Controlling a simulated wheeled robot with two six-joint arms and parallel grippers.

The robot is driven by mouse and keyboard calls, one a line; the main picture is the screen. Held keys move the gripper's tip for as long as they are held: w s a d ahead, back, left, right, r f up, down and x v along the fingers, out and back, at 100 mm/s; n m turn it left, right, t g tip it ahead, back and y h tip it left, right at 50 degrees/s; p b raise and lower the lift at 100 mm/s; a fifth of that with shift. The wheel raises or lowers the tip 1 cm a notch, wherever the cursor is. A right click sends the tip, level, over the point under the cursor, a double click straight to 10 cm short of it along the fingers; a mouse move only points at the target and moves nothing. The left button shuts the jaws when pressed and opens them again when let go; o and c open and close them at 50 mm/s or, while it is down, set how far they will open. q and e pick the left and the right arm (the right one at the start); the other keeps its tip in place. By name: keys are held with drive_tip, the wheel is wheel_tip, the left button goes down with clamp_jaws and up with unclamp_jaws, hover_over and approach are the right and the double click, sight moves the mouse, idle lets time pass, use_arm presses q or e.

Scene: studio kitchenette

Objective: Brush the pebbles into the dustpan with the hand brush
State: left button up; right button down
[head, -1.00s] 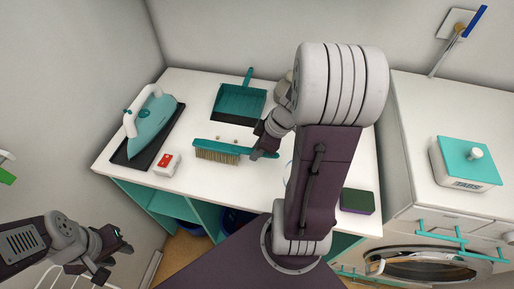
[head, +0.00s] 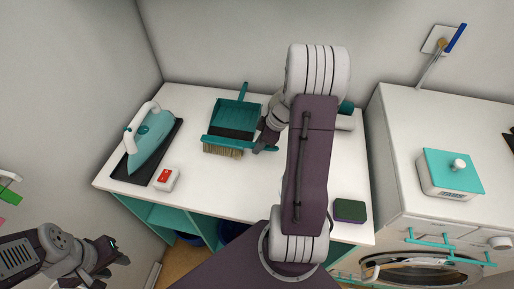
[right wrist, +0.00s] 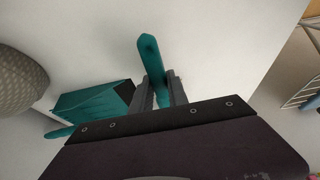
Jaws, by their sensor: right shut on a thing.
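The teal dustpan (head: 238,112) lies on the white worktop, its handle pointing to the back wall. The hand brush (head: 222,149) has a teal body and tan bristles, which face down at the dustpan's front edge. My right gripper (head: 264,141) is shut on the brush's handle at its right end. In the right wrist view the teal handle (right wrist: 151,58) sticks out between the fingers, with the dustpan (right wrist: 88,106) to the left. No pebbles can be made out. My left gripper (head: 119,252) hangs apart at the lower left; its jaw opening is unclear.
An iron (head: 150,137) on a dark mat and a white box with a red top (head: 165,178) stand left of the brush. A green and dark sponge (head: 350,210) lies at the right front. My right arm covers the worktop's right middle.

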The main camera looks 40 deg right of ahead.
drive_tip(key=w+d+p, duration=0.2)
drive_tip(key=shift+d+r, duration=0.15)
drive_tip(key=shift+d, duration=0.15)
drive_tip(key=w+d+p, duration=0.2)
drive_tip(key=d+p, duration=0.1)
drive_tip(key=w+d+p, duration=0.1)
drive_tip(key=p, duration=0.1)
drive_tip(key=shift+w+d+r, duration=0.2)
drive_tip(key=shift+w+r, duration=0.1)
drive_tip(key=shift+w, duration=0.1)
drive_tip(key=shift+w+d+r, duration=0.15)
drive_tip(key=shift+w+d, duration=0.05)
drive_tip(key=shift+d, duration=0.05)
drive_tip(key=s+a+r, duration=0.4)
drive_tip(key=a+r, duration=0.1)
drive_tip(key=r, duration=0.2)
drive_tip(key=shift+b, duration=0.35)
idle(0.5)
